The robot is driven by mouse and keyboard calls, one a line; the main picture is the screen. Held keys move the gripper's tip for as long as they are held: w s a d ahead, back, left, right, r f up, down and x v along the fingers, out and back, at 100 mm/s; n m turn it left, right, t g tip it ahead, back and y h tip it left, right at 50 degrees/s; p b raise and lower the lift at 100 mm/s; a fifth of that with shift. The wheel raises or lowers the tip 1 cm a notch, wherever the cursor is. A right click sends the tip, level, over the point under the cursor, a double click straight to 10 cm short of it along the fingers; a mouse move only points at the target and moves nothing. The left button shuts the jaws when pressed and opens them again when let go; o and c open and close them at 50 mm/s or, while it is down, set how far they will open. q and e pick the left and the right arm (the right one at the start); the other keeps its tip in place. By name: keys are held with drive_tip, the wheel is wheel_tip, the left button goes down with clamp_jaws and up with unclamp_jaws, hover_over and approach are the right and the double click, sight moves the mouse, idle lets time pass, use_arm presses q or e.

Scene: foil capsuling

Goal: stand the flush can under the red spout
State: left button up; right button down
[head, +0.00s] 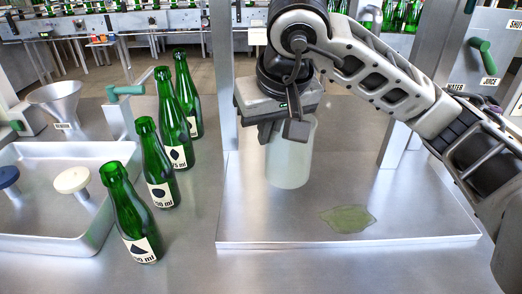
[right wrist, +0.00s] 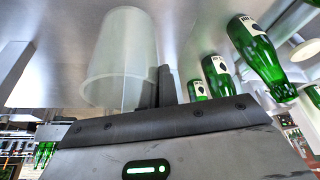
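The flush can (head: 289,160) is a pale, translucent cylinder, upright over the metal plate on the right. It shows large in the right wrist view (right wrist: 117,50), its rim towards the camera. My right gripper (head: 281,131) is at the can's top from above. Its fingers (right wrist: 158,88) are close together at the can's rim and appear shut on its wall. I cannot tell whether the can's base touches the plate. No red spout is visible; my right arm covers part of the upper right. My left gripper is out of view.
Several green bottles (head: 161,175) stand left of the plate (head: 240,225). A greenish puddle (head: 348,218) lies on it, right of the can. A tray (head: 45,235) with stoppers and a funnel (head: 60,100) are at left. Green-handled taps (head: 483,55) labelled WATER and JUICE are at upper right.

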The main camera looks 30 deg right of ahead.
drive_tip(key=x, duration=0.5)
drive_tip(key=shift+a+f, duration=0.3)
drive_tip(key=shift+f, duration=0.1)
drive_tip(key=shift+f, duration=0.25)
drive_tip(key=c, duration=1.7)
unclamp_jaws()
drive_tip(key=shift+r, duration=0.1)
drive_tip(key=shift+r, duration=0.1)
